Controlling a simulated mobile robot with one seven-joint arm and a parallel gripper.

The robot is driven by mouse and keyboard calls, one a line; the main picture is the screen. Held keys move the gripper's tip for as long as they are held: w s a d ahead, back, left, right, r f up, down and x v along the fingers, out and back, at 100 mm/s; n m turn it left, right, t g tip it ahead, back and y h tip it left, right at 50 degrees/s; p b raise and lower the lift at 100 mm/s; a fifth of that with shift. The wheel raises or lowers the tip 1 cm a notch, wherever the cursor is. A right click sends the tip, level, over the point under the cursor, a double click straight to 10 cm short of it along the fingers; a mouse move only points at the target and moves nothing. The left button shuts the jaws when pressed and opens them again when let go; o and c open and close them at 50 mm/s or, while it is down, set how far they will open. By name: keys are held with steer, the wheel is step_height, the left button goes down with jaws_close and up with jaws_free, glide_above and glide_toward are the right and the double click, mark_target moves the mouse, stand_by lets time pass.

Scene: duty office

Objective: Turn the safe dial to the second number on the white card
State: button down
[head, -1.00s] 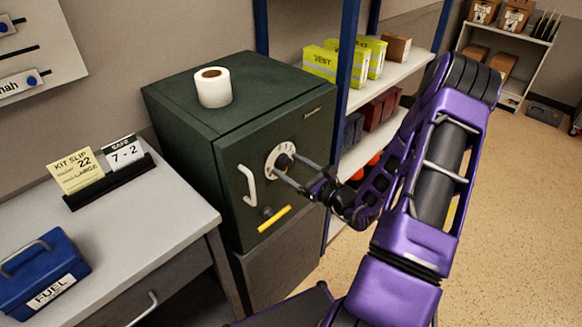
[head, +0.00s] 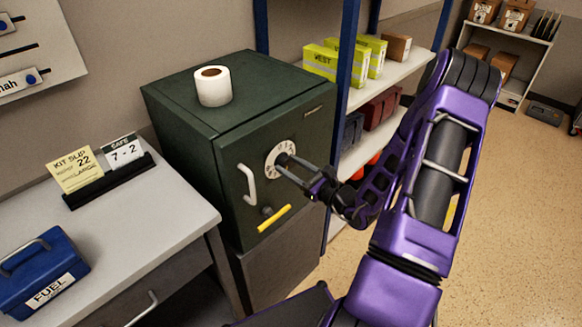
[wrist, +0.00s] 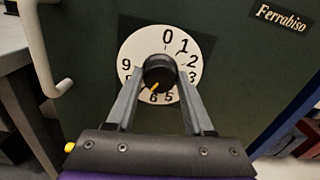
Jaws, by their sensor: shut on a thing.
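The dark green safe (head: 225,130) has a white dial (head: 270,165) on its door. In the wrist view the dial (wrist: 137,43) shows 0 near the top, then 1, 2 and 3 down the right side. My gripper (wrist: 160,78) is shut on the dial's black knob (wrist: 159,66), one finger on each side. The knob's yellow mark (wrist: 154,87) points down and left, just left of the 6; the finger hides the numbers there. The white card (head: 123,150) stands in a black holder on the desk and reads "SAFE 7 - 2".
A paper roll (head: 213,88) stands on the safe. A yellow kit slip (head: 73,170) and a blue FUEL box (head: 43,272) are on the desk. Shelves (head: 385,85) stand close on the right.

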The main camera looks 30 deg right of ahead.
steer(key=n+b, duration=0.3)
steer(key=shift+f+n, duration=0.25)
steer(key=shift+n, duration=0.05)
steer(key=n+b, duration=0.3)
steer(key=shift+n+b, duration=0.4)
steer(key=n+b, duration=0.2)
steer(key=shift+n, duration=0.4)
steer(key=n, duration=0.2)
steer(key=shift+r+n+b, duration=0.15)
steer(key=shift+n+b, duration=0.15)
steer(key=shift+b, duration=0.1)
steer(key=n, duration=0.3)
steer(key=shift+a+n, duration=0.1)
steer(key=shift+n, duration=0.2)
steer(key=n, duration=0.4)
steer(key=shift+n, duration=0.3)
steer(key=n, duration=0.4)
steer(key=shift+n, duration=2)
